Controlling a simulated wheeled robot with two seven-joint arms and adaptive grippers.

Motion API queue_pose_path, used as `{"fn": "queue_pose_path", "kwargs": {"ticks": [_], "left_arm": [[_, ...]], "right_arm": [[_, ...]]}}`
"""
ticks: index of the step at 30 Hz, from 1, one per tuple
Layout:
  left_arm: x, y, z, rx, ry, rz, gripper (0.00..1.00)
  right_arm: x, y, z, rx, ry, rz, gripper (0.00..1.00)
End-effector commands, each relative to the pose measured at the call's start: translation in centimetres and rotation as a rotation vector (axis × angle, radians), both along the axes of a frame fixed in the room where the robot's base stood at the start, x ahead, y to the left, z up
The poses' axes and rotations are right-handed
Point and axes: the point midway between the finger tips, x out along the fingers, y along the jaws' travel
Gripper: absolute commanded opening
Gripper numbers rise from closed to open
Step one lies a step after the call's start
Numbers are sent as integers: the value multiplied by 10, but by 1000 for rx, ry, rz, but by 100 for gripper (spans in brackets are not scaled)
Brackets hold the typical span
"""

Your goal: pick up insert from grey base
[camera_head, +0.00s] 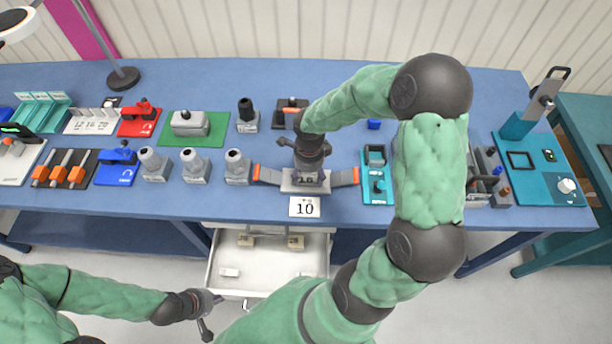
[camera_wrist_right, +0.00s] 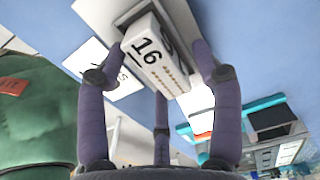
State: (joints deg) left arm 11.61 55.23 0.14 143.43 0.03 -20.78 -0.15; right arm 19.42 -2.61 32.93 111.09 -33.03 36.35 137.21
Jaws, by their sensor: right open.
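The insert (camera_wrist_right: 148,50) is a white block marked 16 with small rows of print. In the right wrist view it sits in the grey base (camera_wrist_right: 186,22). In the head view the grey base (camera_head: 291,187) stands at the table's front edge, mostly under my right gripper (camera_head: 308,174). My right gripper is open, also seen in the right wrist view (camera_wrist_right: 160,82), with purple fingers spread around the insert and gaps on both sides. The insert's lower part is hidden. My left gripper (camera_head: 213,317) hangs empty below the table front with its fingers apart.
A white card marked 10 (camera_head: 304,207) lies before the base. Grey levers with orange parts (camera_head: 346,177) flank it. Grey cylinder-topped fixtures (camera_head: 237,167) stand left, a teal fixture (camera_head: 376,176) right. An open drawer (camera_head: 265,268) juts out below the table.

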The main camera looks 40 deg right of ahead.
Motion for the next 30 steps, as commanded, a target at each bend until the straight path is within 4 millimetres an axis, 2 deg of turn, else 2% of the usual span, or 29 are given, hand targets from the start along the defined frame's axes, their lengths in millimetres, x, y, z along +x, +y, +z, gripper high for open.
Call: {"fn": "queue_pose_path", "kwargs": {"ticks": [4,5,11,12,23,30], "left_arm": [[0,0,0,0,0,0,0],[0,0,0,0,0,0,0],[0,0,0,0,0,0,0],[0,0,0,0,0,0,0],[0,0,1,0,0,0,0],[0,0,4,0,0,0,0]], "right_arm": [[0,0,0,0,0,0,66],[0,0,0,0,0,0,63],[0,0,0,0,0,0,7],[0,0,0,0,0,1,4],[0,0,2,-1,-1,1,4],[1,0,19,-1,-3,1,4]]}}
